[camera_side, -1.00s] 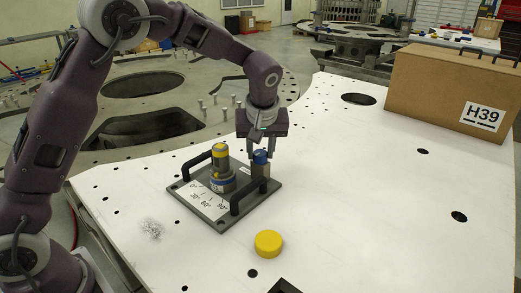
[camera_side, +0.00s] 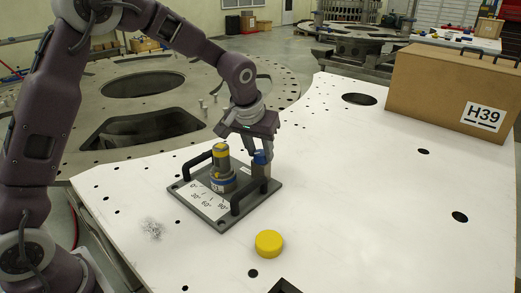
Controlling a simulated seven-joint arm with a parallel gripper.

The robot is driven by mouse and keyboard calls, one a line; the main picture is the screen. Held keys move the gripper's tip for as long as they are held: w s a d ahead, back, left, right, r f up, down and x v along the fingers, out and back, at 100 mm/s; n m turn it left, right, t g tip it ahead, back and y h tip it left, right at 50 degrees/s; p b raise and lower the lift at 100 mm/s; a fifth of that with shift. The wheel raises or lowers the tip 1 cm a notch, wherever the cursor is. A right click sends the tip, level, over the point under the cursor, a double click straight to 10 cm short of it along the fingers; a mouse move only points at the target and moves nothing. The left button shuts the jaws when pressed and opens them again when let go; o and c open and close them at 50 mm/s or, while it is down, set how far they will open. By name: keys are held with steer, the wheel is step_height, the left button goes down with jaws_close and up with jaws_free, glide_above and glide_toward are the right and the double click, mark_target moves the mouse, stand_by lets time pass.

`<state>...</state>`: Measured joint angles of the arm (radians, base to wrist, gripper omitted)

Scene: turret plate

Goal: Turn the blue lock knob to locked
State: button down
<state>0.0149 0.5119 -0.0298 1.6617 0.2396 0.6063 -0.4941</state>
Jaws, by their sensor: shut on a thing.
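The blue lock knob (camera_side: 260,158) sits on top of a grey post at the back right of the dark turret plate (camera_side: 226,217). My gripper (camera_side: 260,155) points down and is shut on the blue knob, with its wrist tilted. The fingers partly cover the knob, and its exact angle is too small to read. Beside it on the plate stands a grey turret (camera_side: 221,168) with a yellow top and a blue ring. A white dial marked in degrees lies in front of the turret.
Two black handles (camera_side: 249,192) rise from the plate's sides. A yellow round cap (camera_side: 269,243) lies on the white table (camera_side: 350,220) in front. A cardboard box (camera_side: 448,92) marked H39 stands at the back right. The table's right part is mostly clear, with several holes.

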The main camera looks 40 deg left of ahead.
steer(key=m, duration=0.2)
steer(key=m+h, duration=0.1)
steer(key=m, duration=0.1)
steer(key=m+h, duration=0.1)
steer(key=m, duration=0.1)
steer(key=shift+a, duration=0.25)
steer(key=m+h, duration=0.1)
steer(key=m, duration=0.2)
steer(key=m+h, duration=0.1)
steer(key=m, duration=0.2)
steer(key=shift+w+a+g, duration=0.1)
steer(key=shift+g, duration=0.3)
steer(key=c, duration=1)
jaws_free()
steer(key=shift+o, duration=0.2)
steer(key=v, duration=0.7)
steer(key=shift+a, duration=0.1)
